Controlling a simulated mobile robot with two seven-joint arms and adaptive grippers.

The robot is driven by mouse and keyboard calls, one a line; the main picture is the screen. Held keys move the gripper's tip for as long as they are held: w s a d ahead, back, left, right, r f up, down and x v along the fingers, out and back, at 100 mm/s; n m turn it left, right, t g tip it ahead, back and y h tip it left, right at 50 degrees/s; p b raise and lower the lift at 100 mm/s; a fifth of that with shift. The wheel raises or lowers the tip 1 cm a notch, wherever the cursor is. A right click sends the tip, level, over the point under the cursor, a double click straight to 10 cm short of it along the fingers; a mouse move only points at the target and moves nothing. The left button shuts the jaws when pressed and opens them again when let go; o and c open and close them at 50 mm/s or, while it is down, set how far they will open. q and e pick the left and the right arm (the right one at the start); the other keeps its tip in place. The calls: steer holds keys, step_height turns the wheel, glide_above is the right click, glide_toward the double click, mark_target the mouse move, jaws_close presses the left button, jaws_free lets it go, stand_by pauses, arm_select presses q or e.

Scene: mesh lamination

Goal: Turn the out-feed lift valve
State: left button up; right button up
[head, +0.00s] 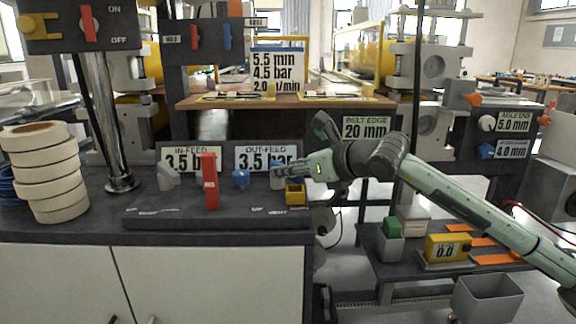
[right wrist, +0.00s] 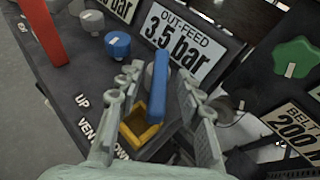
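The out-feed lift valve shows in the right wrist view as an upright blue lever (right wrist: 158,88) on the dark panel, beside the UP, VENT and DOWN lettering. My right gripper (right wrist: 160,80) is open, with one finger on each side of the lever; I cannot tell if either finger touches it. In the head view my right gripper (head: 279,176) reaches in from the right to the panel's right end and hides the blue lever. My left gripper is not in view.
The OUT-FEED 3.5 bar sign (head: 268,157) stands behind the lever. A blue knob (head: 240,178), a red lever (head: 209,181) and a grey knob (head: 167,178) stand to the left. White tape rolls (head: 48,175) are stacked at far left. A green knob (right wrist: 297,55) lies right.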

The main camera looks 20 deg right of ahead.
steer(key=shift+w+a+f, duration=0.1)
steer(key=shift+w, duration=0.15)
jaws_close()
stand_by(0.3)
